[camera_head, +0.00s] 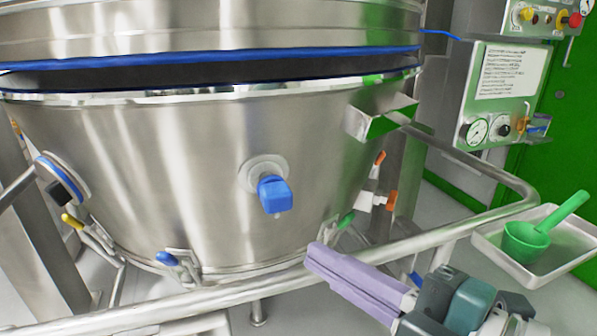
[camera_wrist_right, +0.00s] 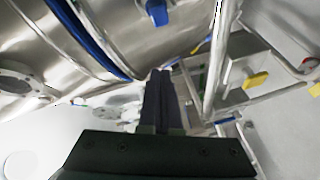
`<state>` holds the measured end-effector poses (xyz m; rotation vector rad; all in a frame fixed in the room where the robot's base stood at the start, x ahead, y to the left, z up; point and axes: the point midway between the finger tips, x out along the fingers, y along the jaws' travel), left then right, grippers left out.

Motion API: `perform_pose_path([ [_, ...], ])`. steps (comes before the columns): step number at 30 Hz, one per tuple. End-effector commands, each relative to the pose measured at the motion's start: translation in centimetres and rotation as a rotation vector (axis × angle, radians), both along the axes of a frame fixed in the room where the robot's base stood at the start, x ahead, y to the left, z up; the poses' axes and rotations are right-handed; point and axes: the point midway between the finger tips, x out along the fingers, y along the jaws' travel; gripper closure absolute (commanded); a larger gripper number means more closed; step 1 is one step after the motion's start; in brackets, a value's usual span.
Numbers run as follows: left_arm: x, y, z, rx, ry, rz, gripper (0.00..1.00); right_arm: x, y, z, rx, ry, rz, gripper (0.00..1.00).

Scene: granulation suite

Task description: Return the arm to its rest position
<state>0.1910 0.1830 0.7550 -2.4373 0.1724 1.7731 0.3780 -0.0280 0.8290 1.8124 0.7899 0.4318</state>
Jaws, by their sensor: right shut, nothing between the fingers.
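My right gripper (camera_head: 318,257) is at the lower right of the head view. Its light purple fingers point up and left, in front of the rail and the lower part of the steel bowl. In the right wrist view its dark fingers (camera_wrist_right: 160,74) lie together, shut with nothing between them. I cannot tell its exact distance from the rail. My left gripper is not in view.
A large conical steel bowl (camera_head: 180,160) with a blue seal fills the left and middle. A blue-capped port (camera_head: 274,194) sticks out. A steel rail (camera_head: 420,240) curves around it. A green scoop (camera_head: 527,240) lies in a tray (camera_head: 487,247) at right, below a gauge panel (camera_head: 480,110).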

Motion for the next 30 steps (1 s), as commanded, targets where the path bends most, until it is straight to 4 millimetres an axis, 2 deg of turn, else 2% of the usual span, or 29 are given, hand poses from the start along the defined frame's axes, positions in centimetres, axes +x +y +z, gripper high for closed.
perform_pose_path([
  [1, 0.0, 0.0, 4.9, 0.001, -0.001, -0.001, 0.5, 0.6, -1.0, 5.3, 0.062, 0.069, -0.117, 1.0],
  [3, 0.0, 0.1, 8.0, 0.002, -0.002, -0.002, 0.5, 1.3, -3.3, 8.3, 0.138, 0.186, -0.291, 1.0],
  [5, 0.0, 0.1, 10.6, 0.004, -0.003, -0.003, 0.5, 1.3, -5.4, 10.3, 0.198, 0.297, -0.433, 1.0],
  [8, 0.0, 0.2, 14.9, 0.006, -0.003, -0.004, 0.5, -0.1, -8.8, 13.0, 0.286, 0.505, -0.653, 1.0],
  [11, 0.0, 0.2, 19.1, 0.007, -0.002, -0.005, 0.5, -3.2, -11.7, 15.1, 0.355, 0.726, -0.848, 1.0],
  [15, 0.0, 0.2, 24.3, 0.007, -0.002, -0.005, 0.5, -9.2, -14.2, 17.9, 0.413, 1.029, -1.067, 1.0],
  [17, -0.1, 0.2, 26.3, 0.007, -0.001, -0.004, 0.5, -12.0, -14.8, 19.3, 0.424, 1.151, -1.143, 1.0],
  [21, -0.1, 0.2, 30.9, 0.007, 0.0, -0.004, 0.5, -19.0, -15.4, 23.6, 0.424, 1.423, -1.289, 1.0],
  [26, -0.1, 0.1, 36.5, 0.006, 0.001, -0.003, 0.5, -18.8, -15.5, 29.1, 0.417, 1.421, -1.288, 1.0],
  [30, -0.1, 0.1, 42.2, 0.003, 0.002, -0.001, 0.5, -18.8, -15.5, 34.8, 0.416, 1.419, -1.288, 1.0],
])
